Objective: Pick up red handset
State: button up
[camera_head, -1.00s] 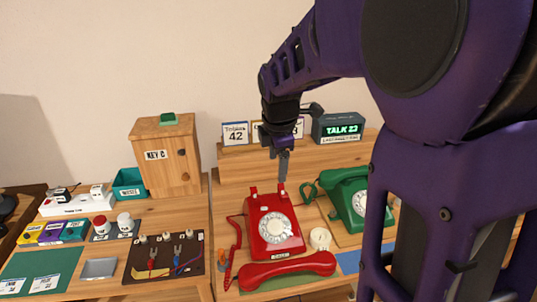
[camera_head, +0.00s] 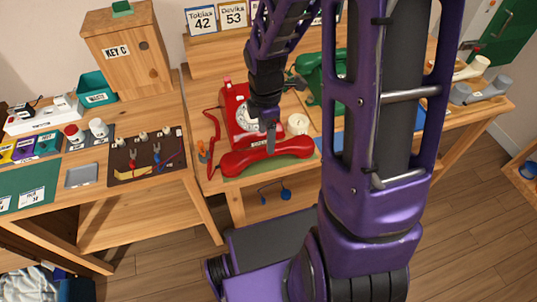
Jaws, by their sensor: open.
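The red handset (camera_head: 240,160) lies across the front of the desk, before the red dial phone (camera_head: 234,103). Its curled red cord (camera_head: 213,130) runs up along its left side. My gripper (camera_head: 271,146) points down over the right half of the handset, and its fingers overlap the handset in the picture. I cannot tell whether they touch it. Nothing shows held in the fingers. My wrist hides the right part of the red phone and some of its dial.
A green phone (camera_head: 318,72) stands behind my arm at right. A white roll (camera_head: 298,123) stands close to the handset's right end. A tool board (camera_head: 147,157) lies to the left. A wooden KEY C cabinet (camera_head: 130,50) stands at back left. My arm hides much of the right side.

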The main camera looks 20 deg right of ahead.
jog(key=f, duration=0.3)
jog(key=f+b, duration=0.1)
jog(key=f, duration=0.1)
jog(key=shift+s+d+f, duration=0.15)
jog(key=shift+d+f, duration=0.05)
jog(key=shift+f, duration=0.2)
grip_shut()
